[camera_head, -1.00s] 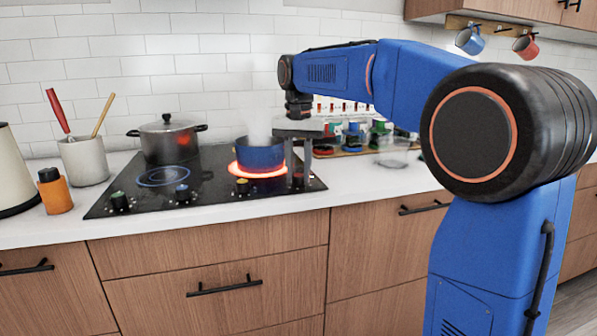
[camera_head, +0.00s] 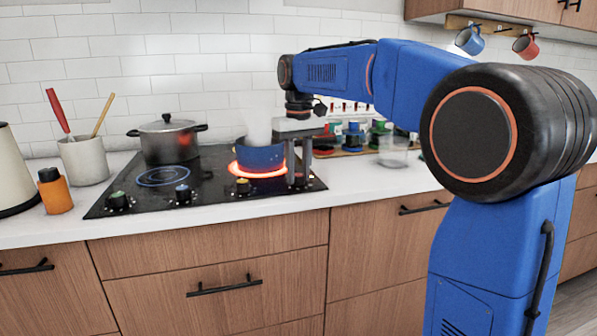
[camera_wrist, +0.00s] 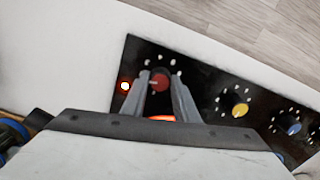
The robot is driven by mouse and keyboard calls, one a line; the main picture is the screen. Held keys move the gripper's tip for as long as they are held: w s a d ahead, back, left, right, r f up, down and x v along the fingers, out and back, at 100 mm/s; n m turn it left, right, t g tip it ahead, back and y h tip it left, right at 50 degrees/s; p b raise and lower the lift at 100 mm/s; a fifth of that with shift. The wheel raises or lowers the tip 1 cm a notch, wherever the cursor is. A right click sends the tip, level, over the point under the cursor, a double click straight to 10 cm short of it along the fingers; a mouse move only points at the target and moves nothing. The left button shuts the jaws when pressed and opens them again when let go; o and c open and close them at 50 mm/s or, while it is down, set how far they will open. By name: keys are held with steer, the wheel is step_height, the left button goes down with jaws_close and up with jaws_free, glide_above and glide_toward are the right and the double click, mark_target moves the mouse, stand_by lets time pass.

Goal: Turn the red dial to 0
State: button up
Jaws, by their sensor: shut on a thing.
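The red dial (camera_wrist: 159,80) is at the end of the hob's front row of dials, with white marks around it. In the wrist view my gripper (camera_wrist: 159,76) points down at it, with one finger on each side of the dial, shut on it. A pale pointer mark shows on the dial, but its setting is too small to read. In the head view my gripper (camera_head: 298,181) is at the hob's front right corner, and its fingers hide the red dial there.
A blue pot (camera_head: 260,156) steams on a glowing burner (camera_head: 243,171) close to my gripper. A yellow dial (camera_wrist: 240,109) and a blue dial (camera_wrist: 294,128) are beside the red one. A lidded steel pot (camera_head: 170,143) stands behind left. Jars stand right of the hob.

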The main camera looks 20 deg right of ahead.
mark_target(299, 175)
steer(key=n, duration=0.4)
steer(key=shift+n, duration=0.3)
steer(key=n, duration=0.3)
steer(key=shift+n, duration=0.3)
steer(key=n, duration=0.3)
steer(key=shift+n, duration=2.1)
steer(key=o, duration=1.1)
steer(key=shift+c, duration=0.2)
steer(key=shift+r, duration=0.1)
step_height(299, 175, up, 17)
steer(key=shift+r, duration=0.15)
